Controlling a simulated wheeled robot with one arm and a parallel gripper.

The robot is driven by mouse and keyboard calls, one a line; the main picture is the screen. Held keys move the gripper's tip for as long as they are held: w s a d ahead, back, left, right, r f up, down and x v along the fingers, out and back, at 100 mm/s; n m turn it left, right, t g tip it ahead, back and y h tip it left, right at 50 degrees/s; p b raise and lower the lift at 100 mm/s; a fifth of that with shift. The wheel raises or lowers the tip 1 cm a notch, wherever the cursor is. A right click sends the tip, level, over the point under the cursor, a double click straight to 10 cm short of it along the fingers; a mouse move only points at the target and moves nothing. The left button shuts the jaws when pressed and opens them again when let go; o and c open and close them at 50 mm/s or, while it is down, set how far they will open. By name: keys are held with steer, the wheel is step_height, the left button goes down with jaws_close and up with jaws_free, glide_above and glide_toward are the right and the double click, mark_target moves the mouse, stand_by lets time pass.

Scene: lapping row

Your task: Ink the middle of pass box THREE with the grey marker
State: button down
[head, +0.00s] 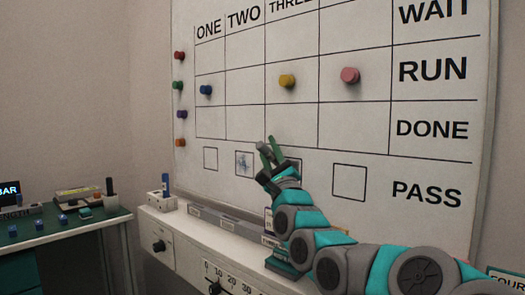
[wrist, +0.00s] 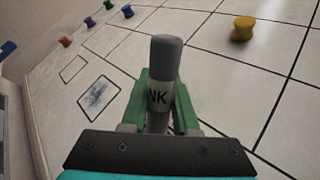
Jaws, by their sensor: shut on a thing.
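The whiteboard (head: 355,120) has a grid, with pass boxes along its bottom row. Pass box THREE (head: 296,165) is mostly hidden behind my gripper in the head view; only its right part shows. My gripper (head: 270,154) is shut on the grey marker (wrist: 165,60), which also shows as a small grey piece between the green fingers in the head view. The marker, labelled with letters ending "NK", points away from the wrist toward the board. I cannot tell whether it touches the board. In the wrist view, box THREE is hidden behind the marker and fingers.
Pass box TWO (head: 244,164) holds a blue-grey scribble; pass box ONE (head: 210,158) and the rightmost box (head: 349,181) are blank. Yellow (head: 287,81), blue (head: 206,90) and pink (head: 350,75) magnets sit higher.

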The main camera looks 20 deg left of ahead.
mark_target(263, 147)
steer(key=d, duration=0.1)
steer(key=s+d, duration=0.1)
steer(key=d+b, duration=0.1)
steer(key=d, duration=0.1)
steer(key=shift+s, duration=0.35)
steer(key=shift+s+a+p, duration=0.15)
steer(key=shift+s+a, duration=0.25)
steer(key=shift+s, duration=0.55)
steer(key=shift+s+a+p, duration=0.15)
steer(key=shift+s+a, duration=0.25)
steer(key=shift+s, duration=0.5)
steer(key=shift+s+a+p, duration=0.15)
steer(key=shift+s+a, duration=0.25)
steer(key=shift+s, duration=0.55)
steer(key=s, duration=0.1)
steer(key=s+a, duration=0.1)
steer(key=shift+s+p, duration=0.35)
